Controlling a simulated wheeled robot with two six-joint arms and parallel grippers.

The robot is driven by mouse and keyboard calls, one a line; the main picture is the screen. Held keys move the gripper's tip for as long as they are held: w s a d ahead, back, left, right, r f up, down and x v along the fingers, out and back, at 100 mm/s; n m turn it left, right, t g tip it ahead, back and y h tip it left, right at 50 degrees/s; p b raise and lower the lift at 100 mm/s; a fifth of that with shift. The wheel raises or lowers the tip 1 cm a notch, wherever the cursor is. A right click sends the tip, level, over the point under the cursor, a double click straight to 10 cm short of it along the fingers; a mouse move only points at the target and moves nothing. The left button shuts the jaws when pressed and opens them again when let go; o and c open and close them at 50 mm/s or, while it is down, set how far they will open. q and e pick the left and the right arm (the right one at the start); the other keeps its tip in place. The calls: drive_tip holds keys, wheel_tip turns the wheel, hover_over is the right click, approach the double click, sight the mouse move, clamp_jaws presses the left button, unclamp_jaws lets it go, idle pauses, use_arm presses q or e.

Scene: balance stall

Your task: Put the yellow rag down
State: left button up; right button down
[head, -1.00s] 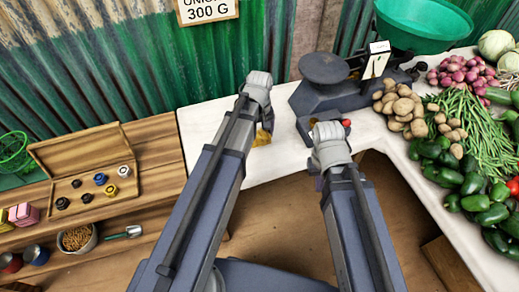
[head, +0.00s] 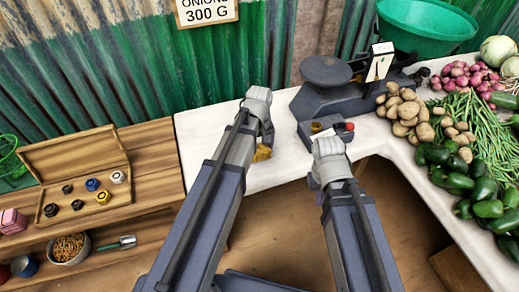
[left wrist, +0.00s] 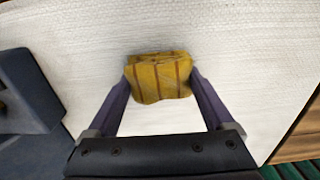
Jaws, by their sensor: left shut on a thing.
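The yellow rag (left wrist: 160,78), with brown stripes, is between the fingertips of my left gripper (left wrist: 162,82) in the left wrist view. The gripper is shut on it, over the white tabletop. In the head view a small part of the rag (head: 262,153) shows beside my left gripper (head: 264,146); the arm hides the rest. I cannot tell whether the rag touches the table. My right gripper (head: 328,140) is near the front of the scale; its wrist hides its fingers.
A dark balance scale (head: 345,95) with a green bowl (head: 425,22) stands right of my left gripper. Potatoes (head: 405,108), onions and green vegetables cover the right side. A wooden weight box (head: 85,180) lies on the left shelf. White tabletop (head: 200,135) is clear left of my left gripper.

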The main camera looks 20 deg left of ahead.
sight(260, 148)
use_arm(q)
drive_tip(key=shift+f, duration=0.2)
drive_tip(key=o, duration=0.9)
drive_tip(key=shift+r, duration=0.25)
wheel_tip(260, 148, up, 12)
drive_tip(key=p, duration=1.2)
drive_tip(key=s+d+m, duration=0.3)
drive_tip(key=s, duration=0.1)
drive_tip(key=s+d+m, duration=0.4)
drive_tip(key=s, duration=0.1)
drive_tip(key=s+d+m+y, duration=0.1)
drive_tip(key=s+d+m, duration=0.2)
drive_tip(key=s, duration=0.2)
drive_tip(key=shift+s+d+m, duration=0.15)
drive_tip(key=shift+d+m, duration=0.1)
drive_tip(key=shift+m, duration=0.05)
